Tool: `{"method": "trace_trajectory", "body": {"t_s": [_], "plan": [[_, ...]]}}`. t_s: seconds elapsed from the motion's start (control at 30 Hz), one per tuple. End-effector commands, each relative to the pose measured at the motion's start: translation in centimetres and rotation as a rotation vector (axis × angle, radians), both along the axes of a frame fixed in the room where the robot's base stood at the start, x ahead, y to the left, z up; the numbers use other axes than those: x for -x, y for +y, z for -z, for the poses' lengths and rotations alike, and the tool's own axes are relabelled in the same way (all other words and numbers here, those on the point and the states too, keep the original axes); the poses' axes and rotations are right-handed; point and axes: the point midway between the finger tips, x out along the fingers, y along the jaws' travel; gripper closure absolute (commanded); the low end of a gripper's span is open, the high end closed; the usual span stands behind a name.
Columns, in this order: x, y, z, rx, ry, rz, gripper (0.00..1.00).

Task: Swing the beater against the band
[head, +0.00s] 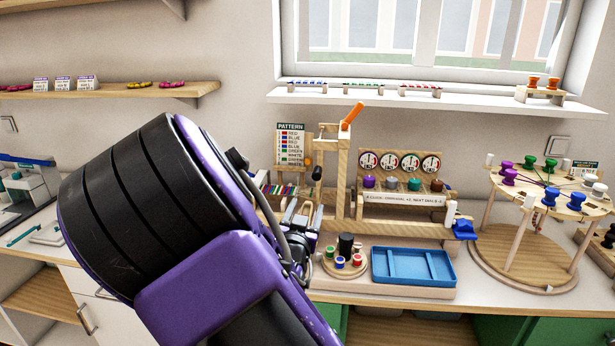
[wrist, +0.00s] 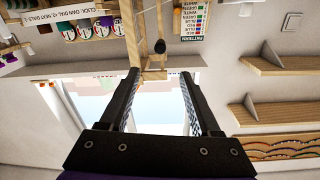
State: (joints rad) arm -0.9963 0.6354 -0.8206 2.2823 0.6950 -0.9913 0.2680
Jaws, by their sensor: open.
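A wooden loom frame (head: 342,180) stands on the bench in the middle of the head view. A wooden piece with a black knob (head: 317,173) hangs at its left side and looks like the beater. The knob also shows in the wrist view (wrist: 160,46), beyond the fingertips and roughly between their lines. An orange handle (head: 352,114) tilts up from the frame's top. The band of coloured beads (head: 277,189) lies at the frame's left, partly hidden by my arm. My gripper (head: 300,213) is open and empty, below and left of the knob; it also fills the wrist view (wrist: 160,78).
A pattern card (head: 290,144) stands behind. Dials and coloured spools on a wooden stand (head: 402,212) are right of the frame. A blue tray (head: 413,267) and a round spool holder (head: 345,270) sit in front. A round braiding stand (head: 535,262) is at the far right.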

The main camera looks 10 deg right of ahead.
Motion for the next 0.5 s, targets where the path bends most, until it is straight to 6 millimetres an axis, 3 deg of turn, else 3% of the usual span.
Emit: {"method": "trace_trajectory", "body": {"t_s": [0.17,0.5], "plan": [[-2.4,-1.0,-0.1,0.001,-0.003,0.003,0.36],[-9.5,-3.5,-0.2,0.002,-0.002,0.0,0.36]]}}
